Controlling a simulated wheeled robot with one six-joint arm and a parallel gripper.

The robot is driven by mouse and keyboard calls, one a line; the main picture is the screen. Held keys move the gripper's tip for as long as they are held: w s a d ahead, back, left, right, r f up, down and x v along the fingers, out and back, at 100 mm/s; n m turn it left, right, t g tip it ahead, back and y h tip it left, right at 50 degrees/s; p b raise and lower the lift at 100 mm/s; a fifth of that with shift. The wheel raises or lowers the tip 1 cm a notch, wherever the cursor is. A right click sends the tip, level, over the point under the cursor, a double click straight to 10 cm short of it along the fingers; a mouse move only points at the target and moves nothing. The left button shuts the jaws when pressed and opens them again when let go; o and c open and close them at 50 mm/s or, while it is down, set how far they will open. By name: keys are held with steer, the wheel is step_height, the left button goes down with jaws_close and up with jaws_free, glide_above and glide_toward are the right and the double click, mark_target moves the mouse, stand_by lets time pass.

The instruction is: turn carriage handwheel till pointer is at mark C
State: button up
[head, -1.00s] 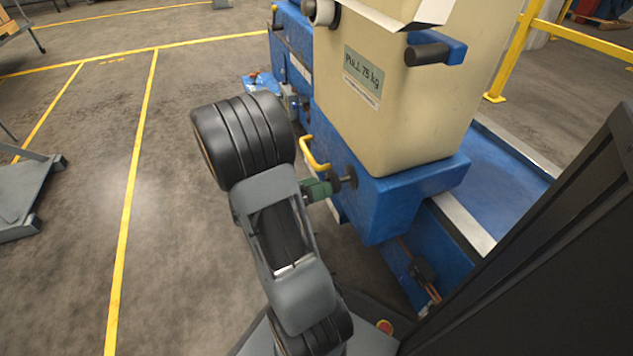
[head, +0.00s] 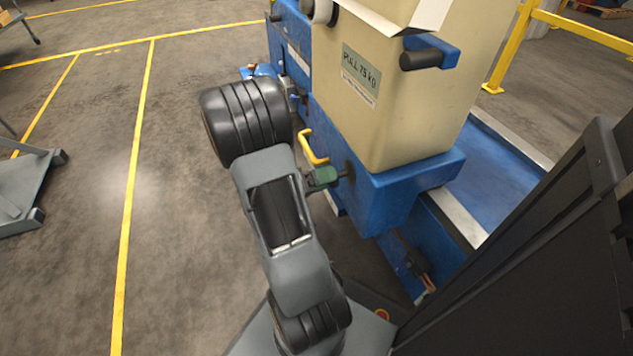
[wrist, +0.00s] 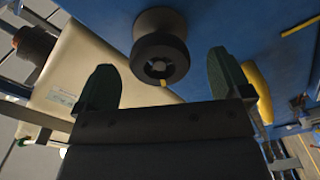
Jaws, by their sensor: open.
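A dark round handwheel (wrist: 160,60) sticks out from the blue carriage (wrist: 225,20) in the wrist view. A small yellow mark shows on its lower rim; I cannot tell whether it is the pointer. My gripper (wrist: 162,66) is open, with one dark green finger on each side of the handwheel, apart from it in the picture. In the head view a green finger of my gripper (head: 322,178) is close beside the blue carriage (head: 385,200), and the handwheel is mostly hidden behind it. No lettered mark C is readable in either view.
A yellow handle (head: 313,147) on the carriage is close to my gripper; it also shows in the wrist view (wrist: 258,90). A cream block (head: 410,110) labelled "PULL 75 kg" sits on the carriage. A grey trolley (head: 25,190) stands at far left; the floor between is clear.

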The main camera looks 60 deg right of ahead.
mark_target(332, 187)
steer(key=shift+s+d, duration=0.4)
steer(key=shift+d, duration=0.2)
steer(key=shift+b, duration=0.35)
steer(key=shift+c, duration=0.4)
steer(key=c, duration=1.1)
steer(key=shift+s+a+f+m+b, duration=0.15)
steer(key=shift+m+b, duration=0.35)
steer(key=shift+b, duration=0.45)
steer(key=shift+s+a+m+b, duration=0.25)
steer(key=shift+s+m, duration=0.1)
steer(key=shift+m, duration=1)
steer(key=shift+s+a+m+b, duration=0.25)
steer(key=shift+s+m+b, duration=0.05)
steer(key=shift+m, duration=1)
steer(key=shift+s+a+m+b, duration=0.25)
steer(key=shift+s+m, duration=0.1)
steer(key=shift+m, duration=1)
